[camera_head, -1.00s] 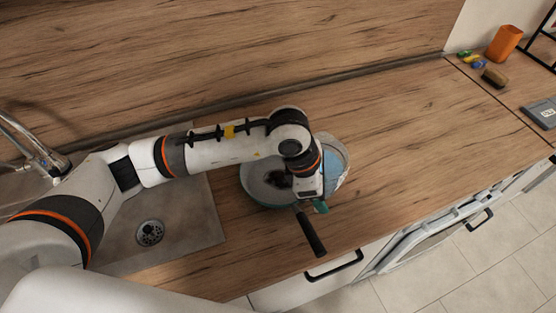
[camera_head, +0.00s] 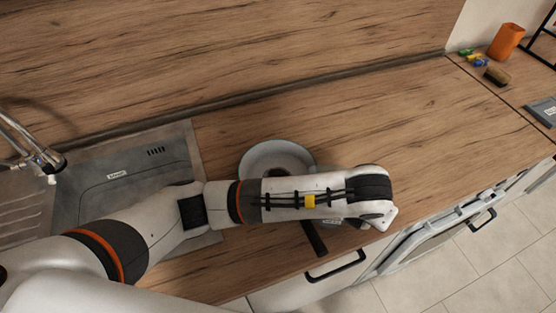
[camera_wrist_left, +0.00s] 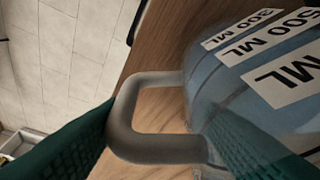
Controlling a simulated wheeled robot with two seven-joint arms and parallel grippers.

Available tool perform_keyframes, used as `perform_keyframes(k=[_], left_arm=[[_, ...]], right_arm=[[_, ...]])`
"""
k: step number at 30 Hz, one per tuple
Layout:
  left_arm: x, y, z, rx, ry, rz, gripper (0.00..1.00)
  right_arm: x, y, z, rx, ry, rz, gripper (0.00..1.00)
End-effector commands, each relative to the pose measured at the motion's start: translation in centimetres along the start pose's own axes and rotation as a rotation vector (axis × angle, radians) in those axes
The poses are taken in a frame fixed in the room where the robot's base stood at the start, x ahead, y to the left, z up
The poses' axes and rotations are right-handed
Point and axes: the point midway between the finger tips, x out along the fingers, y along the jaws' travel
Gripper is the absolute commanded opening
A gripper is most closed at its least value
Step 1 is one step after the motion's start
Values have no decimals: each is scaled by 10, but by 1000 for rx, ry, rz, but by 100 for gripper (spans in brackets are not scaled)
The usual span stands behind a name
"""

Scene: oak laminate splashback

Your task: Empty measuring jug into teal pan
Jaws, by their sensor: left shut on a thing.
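The teal pan (camera_head: 277,152) stands on the counter right of the sink, its grey inside partly showing. My left arm crosses its front part, and its dark handle (camera_head: 314,240) points toward the counter's front edge. The measuring jug (camera_wrist_left: 215,85) is clear bluish with white ML labels and fills the right of the left wrist view. My left gripper (camera_wrist_left: 158,118) has dark green fingers shut on the jug's grey handle (camera_wrist_left: 125,125). In the head view my arm hides the gripper and most of the jug. I cannot tell the jug's exact tilt or contents. My right gripper is out of view.
The sink (camera_head: 120,165) and tap (camera_head: 35,150) are at the left. An orange cup (camera_head: 505,41), a sponge (camera_head: 496,76) and small coloured items (camera_head: 474,59) are at the far right. The counter behind and right of the pan is clear.

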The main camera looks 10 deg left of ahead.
Motion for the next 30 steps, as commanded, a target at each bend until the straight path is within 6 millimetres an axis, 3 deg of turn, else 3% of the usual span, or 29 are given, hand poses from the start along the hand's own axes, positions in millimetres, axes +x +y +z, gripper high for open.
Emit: perform_keyframes(k=[11,30], left_arm=[[5,2,1,-16,4,-6,1],[-36,-19,-16,-102,-10,202,1]], right_arm=[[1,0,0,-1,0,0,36],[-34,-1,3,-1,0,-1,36]])
